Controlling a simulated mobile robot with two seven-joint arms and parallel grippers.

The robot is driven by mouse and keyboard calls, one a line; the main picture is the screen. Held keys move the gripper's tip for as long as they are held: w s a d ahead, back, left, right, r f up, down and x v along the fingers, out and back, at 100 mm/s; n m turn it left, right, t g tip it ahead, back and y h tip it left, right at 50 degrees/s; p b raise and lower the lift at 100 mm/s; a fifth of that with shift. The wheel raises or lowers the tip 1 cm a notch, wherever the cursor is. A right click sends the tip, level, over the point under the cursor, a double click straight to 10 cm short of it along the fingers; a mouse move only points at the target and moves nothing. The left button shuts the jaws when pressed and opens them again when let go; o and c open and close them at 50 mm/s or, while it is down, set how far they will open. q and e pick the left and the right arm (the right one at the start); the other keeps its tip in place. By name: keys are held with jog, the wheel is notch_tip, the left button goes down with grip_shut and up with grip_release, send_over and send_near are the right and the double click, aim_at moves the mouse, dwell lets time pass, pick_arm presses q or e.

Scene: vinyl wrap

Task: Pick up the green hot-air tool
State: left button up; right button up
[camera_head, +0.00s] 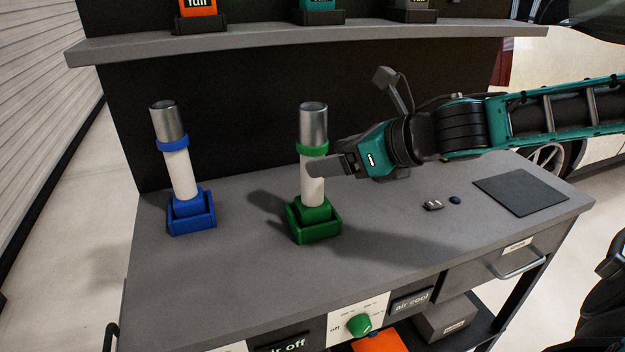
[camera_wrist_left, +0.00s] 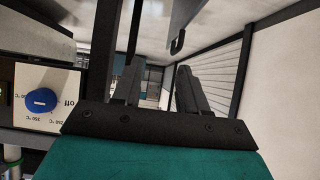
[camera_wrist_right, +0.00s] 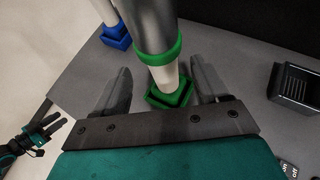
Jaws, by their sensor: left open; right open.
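The green hot-air tool (camera_head: 313,185) stands upright in its green holder (camera_head: 318,229) on the workbench, with a metal nozzle on top, a green ring and a white body. My right gripper (camera_head: 318,168) is at the tool's white body, just below the ring. In the right wrist view the tool (camera_wrist_right: 166,72) stands between the two open fingers (camera_wrist_right: 160,88), with gaps on both sides. My left gripper (camera_wrist_left: 158,85) is open and empty, away from the tool, beside a blue dial.
A blue hot-air tool (camera_head: 178,160) stands in a blue holder (camera_head: 191,218) to the left. A shelf (camera_head: 300,42) runs above the bench. A dark pad (camera_head: 520,195) and small switches (camera_head: 433,205) lie to the right. A green dial (camera_head: 359,324) is on the bench front.

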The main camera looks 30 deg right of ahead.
aim_at(320, 202)
jog(key=shift+x, duration=1.1)
jog(key=shift+w+f+b, duration=0.25)
jog(key=shift+f+b, duration=0.05)
jog(key=shift+b, duration=0.35)
jog(key=shift+w+f+b, duration=0.4)
jog(key=shift+w+b, duration=0.15)
jog(key=shift+b, duration=0.3)
jog(key=shift+w+a+f+b, duration=0.15)
jog(key=shift+w+a+b, duration=0.1)
jog(key=shift+w+b, duration=0.2)
jog(key=shift+w+a, duration=0.15)
jog(key=shift+w, duration=0.05)
pick_arm(q)
jog(key=shift+w+d+f, duration=0.55)
jog(key=shift+d+f, duration=0.2)
jog(key=shift+f, duration=0.05)
